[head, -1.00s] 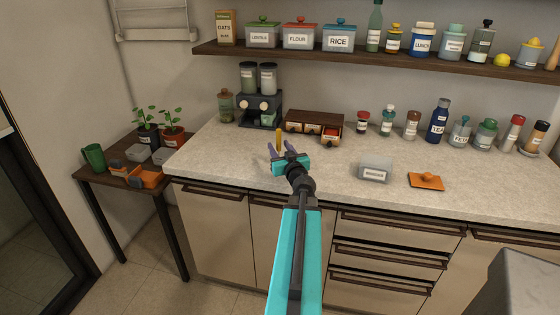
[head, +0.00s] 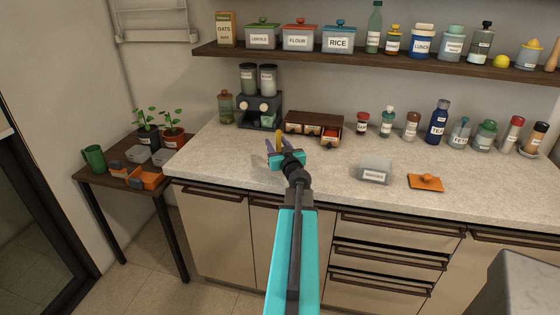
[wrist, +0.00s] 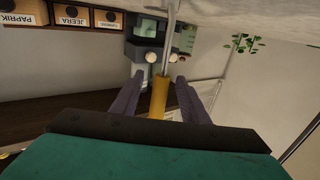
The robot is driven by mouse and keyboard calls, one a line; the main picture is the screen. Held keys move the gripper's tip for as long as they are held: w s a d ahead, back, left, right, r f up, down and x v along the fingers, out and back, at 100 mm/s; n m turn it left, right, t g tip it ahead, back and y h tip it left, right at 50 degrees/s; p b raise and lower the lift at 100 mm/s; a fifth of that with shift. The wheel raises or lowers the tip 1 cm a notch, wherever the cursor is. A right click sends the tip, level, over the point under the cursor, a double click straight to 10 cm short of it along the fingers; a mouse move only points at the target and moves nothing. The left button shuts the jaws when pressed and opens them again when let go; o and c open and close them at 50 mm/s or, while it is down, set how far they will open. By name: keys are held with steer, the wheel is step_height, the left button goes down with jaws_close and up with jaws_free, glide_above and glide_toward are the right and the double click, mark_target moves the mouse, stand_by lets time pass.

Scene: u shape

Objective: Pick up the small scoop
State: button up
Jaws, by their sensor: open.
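The small scoop shows as an upright yellow handle (head: 279,137) over the counter, in front of the small drawer unit. In the wrist view, its yellow handle (wrist: 158,98) lies between my two fingers with a thin metal shaft running beyond it. The scoop's bowl is not clearly visible. My gripper (head: 278,146) is open, with one finger on each side of the handle. In the wrist view, my gripper (wrist: 158,97) shows gaps between both fingers and the handle.
The drawer unit (head: 315,118) and a two-canister dispenser (head: 260,108) stand just behind. A grey labelled bin (head: 375,172) and an orange lid (head: 426,182) lie to the right. Several jars line the back wall. The counter's front left is clear.

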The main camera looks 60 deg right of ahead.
steer(key=shift+x, duration=0.95)
jaws_close()
